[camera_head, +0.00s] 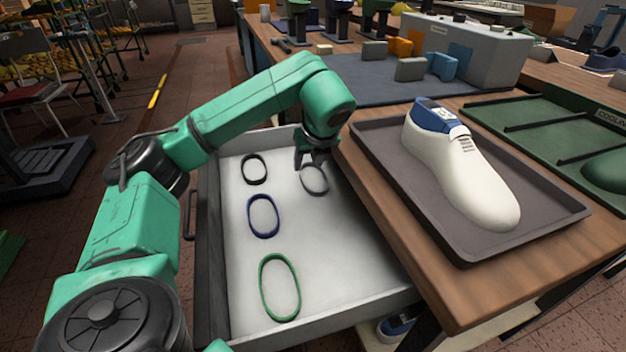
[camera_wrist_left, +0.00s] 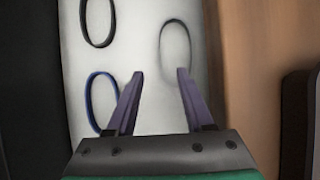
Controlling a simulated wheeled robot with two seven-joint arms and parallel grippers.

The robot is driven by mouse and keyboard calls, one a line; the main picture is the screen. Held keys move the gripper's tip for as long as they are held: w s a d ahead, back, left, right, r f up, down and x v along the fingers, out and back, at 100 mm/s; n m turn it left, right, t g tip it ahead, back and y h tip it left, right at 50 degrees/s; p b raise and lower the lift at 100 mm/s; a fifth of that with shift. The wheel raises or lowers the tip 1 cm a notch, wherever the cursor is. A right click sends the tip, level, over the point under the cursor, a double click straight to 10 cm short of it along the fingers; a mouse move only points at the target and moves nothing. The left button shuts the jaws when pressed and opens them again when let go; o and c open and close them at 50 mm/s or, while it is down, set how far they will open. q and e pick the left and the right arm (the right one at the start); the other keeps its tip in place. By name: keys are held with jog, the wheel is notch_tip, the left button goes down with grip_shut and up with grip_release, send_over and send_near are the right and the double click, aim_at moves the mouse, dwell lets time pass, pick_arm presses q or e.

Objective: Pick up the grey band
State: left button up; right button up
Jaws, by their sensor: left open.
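The grey band (camera_head: 315,181) lies in the open white-lined drawer (camera_head: 330,262), near its far right side. In the left wrist view the grey band (camera_wrist_left: 175,48) lies just beyond the fingertips, roughly ahead of the right finger. My left gripper (camera_head: 312,164) is open and empty, pointing down over the far end of the band. In the left wrist view its two fingers (camera_wrist_left: 160,75) are spread apart, and nothing is between them but the drawer floor. My right gripper is not in view.
A black band (camera_head: 254,169), a blue band (camera_head: 263,216) and a green band (camera_head: 279,287) lie in the same drawer. To the right, a dark tray (camera_head: 395,170) with a white shoe last (camera_head: 458,170) stands on the wooden table (camera_head: 375,210), beside the drawer's right wall.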

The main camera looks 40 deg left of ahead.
aim_at(304, 179)
pick_arm(q)
jog(key=x, duration=0.9)
jog(key=shift+w+f+b, duration=0.1)
jog(key=shift+f+b, duration=0.05)
jog(key=shift+b, duration=0.15)
grip_shut()
